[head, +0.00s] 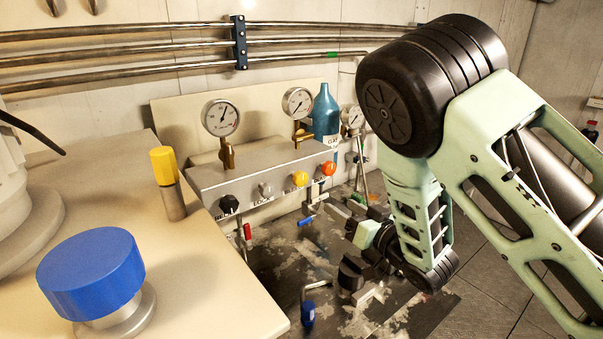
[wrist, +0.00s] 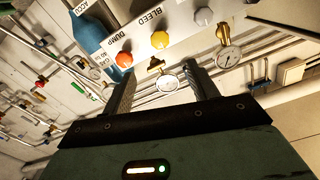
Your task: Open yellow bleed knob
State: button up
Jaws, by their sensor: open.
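The yellow bleed knob (head: 300,178) is on the front of the grey gauge panel (head: 262,160), between a grey knob and an orange knob. In the wrist view the yellow knob (wrist: 160,39) shows next to the word BLEED, beyond the fingertips and roughly between them. My gripper (wrist: 161,82) is open and empty, its two dark fingers apart. It does not touch the knob. In the head view my arm reaches down at the right, and the gripper is low and right of the panel; its fingertips are hard to make out there.
The orange dump knob (head: 328,168), grey knob (head: 265,189) and black knob (head: 229,204) share the panel. Gauges (head: 221,118) and a blue bottle (head: 326,112) stand above. Valves and pipes crowd the floor below. A counter with a large blue knob (head: 91,272) is at left.

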aim_at(303, 181)
jog(key=p+x, duration=0.6)
jog(key=x, duration=1)
jog(key=shift+w+a, duration=0.25)
jog(key=shift+w, duration=0.05)
jog(key=c, duration=1)
